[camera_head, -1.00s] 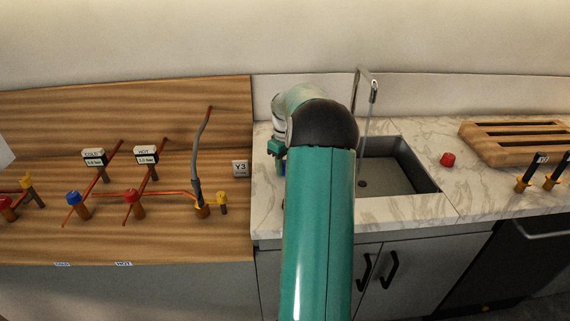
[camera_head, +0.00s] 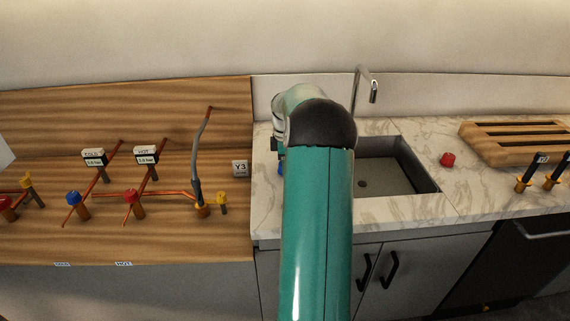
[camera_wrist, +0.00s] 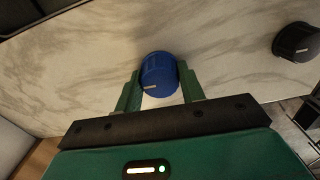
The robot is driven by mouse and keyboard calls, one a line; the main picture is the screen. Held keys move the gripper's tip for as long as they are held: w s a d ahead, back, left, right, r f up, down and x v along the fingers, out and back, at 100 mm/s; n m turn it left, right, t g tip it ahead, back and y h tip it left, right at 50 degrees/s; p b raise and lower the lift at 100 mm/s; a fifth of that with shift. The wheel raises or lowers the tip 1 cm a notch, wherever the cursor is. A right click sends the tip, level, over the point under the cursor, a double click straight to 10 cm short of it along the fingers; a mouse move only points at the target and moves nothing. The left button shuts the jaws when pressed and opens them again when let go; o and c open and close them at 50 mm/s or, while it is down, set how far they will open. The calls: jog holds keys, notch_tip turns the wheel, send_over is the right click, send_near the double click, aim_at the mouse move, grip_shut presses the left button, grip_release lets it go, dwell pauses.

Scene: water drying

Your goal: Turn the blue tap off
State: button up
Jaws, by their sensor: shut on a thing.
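The blue tap (camera_wrist: 158,74) is a round blue knob with a pale mark, on the marble counter. In the wrist view my gripper (camera_wrist: 160,86) has its two green fingers on either side of the knob, shut on it. In the head view only a sliver of the blue tap (camera_head: 281,168) shows, left of my arm; the gripper is mostly hidden behind the arm. The metal spout (camera_head: 366,82) stands behind the sink (camera_head: 410,180), and no water stream shows from it.
A red knob (camera_head: 447,160) sits right of the sink. A wooden rack (camera_head: 500,148) is farther right. A wooden board with pipes and valves, including another blue knob (camera_head: 73,198), is at the left. A dark round knob (camera_wrist: 297,42) shows in the wrist view.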

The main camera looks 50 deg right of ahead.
dwell(0.4)
jog(key=o, duration=1)
notch_tip(320, 180, up, 14)
jog(key=shift+f, duration=0.1)
dwell(0.4)
